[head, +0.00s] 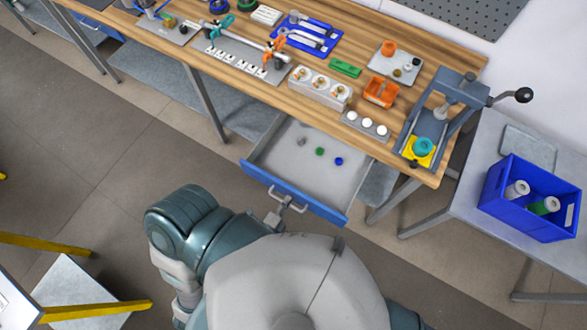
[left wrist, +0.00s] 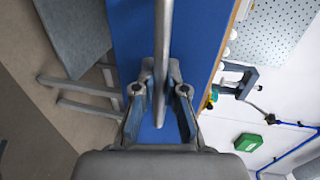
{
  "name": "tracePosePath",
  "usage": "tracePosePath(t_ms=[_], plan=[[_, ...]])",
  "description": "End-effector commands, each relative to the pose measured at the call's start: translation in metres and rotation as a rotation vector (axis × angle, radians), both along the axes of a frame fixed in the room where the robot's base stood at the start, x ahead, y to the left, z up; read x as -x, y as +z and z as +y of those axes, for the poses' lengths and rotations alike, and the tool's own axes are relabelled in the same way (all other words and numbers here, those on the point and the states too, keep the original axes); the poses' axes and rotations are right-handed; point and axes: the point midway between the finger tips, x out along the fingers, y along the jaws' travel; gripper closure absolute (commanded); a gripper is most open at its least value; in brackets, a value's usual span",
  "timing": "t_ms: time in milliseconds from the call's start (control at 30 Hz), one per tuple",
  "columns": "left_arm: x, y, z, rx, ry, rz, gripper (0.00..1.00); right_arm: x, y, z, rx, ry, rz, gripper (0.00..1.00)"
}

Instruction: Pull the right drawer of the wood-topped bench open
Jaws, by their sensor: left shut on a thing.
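The wood-topped bench (head: 290,95) runs across the upper part of the head view. Its right drawer (head: 255,172) is pulled out toward me, with a blue front and a grey inside. A few small parts lie in it, among them a green one (head: 319,151) and a blue one (head: 338,161). My left gripper (head: 279,212) is at the drawer's bar handle (head: 290,199). In the left wrist view its fingers (left wrist: 159,100) are closed around the metal handle bar (left wrist: 163,40), in front of the blue drawer front (left wrist: 135,40). My right gripper is not seen.
A grey side table (head: 480,150) with a blue crate (head: 515,215) holding white rolls stands at the right. A press (head: 440,110) stands at the bench's right end. Yellow-legged furniture (head: 95,312) is at lower left. Floor (head: 110,180) left of my arm is clear.

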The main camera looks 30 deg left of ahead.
Motion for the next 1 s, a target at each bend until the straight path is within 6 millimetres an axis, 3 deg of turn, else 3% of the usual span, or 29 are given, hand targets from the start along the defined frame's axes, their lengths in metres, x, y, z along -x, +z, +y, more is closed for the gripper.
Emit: tracePosePath(t_ms=[233, 733, 767, 833, 1000], plan=[[0.028, -0.003, 0.000, 0.000, 0.001, 0.009, 1.00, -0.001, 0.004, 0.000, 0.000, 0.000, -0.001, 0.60], [0.034, -0.003, 0.000, 0.000, 0.001, 0.009, 1.00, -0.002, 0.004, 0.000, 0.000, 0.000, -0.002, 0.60], [0.034, -0.003, 0.000, 0.000, 0.001, 0.009, 0.84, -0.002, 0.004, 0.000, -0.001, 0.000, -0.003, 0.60], [0.034, -0.003, 0.000, 0.000, 0.001, 0.008, 0.67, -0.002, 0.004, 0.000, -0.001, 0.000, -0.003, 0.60], [0.033, -0.002, 0.000, 0.000, 0.001, 0.004, 0.63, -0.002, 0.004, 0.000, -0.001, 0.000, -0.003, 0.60]])
